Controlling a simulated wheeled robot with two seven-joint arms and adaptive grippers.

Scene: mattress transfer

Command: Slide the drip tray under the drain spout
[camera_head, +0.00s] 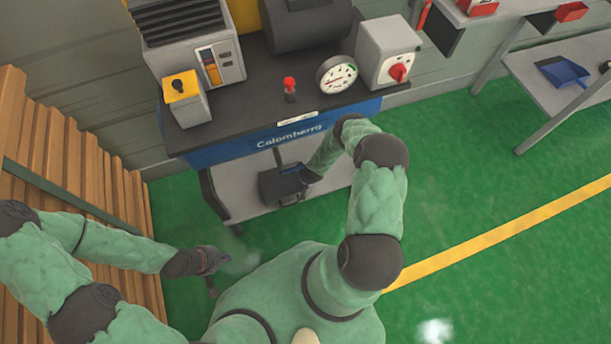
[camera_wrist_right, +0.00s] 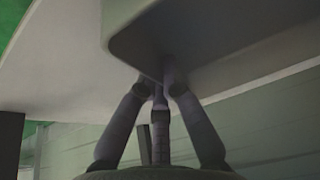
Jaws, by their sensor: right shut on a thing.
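The dark drip tray (camera_head: 272,187) rests on the grey lower shelf under the blue-fronted bench, near the shelf's left part. My right gripper (camera_head: 308,177) is at the tray's right side. In the right wrist view the fingers (camera_wrist_right: 163,80) are closed on the edge of the tray (camera_wrist_right: 215,35). A thin dark upright piece (camera_head: 277,157) shows just above the tray; I cannot tell whether it is the drain spout. My left gripper (camera_head: 213,272) hangs low at the left, away from the tray, and its fingers are too small to read.
The bench top (camera_head: 250,105) carries a gauge (camera_head: 336,74), a grey box with a red knob (camera_head: 388,50) and a red-topped lever (camera_head: 290,88). Wooden slats (camera_head: 75,165) stand at left. A side table (camera_head: 565,85) is at right. Green floor is open at right.

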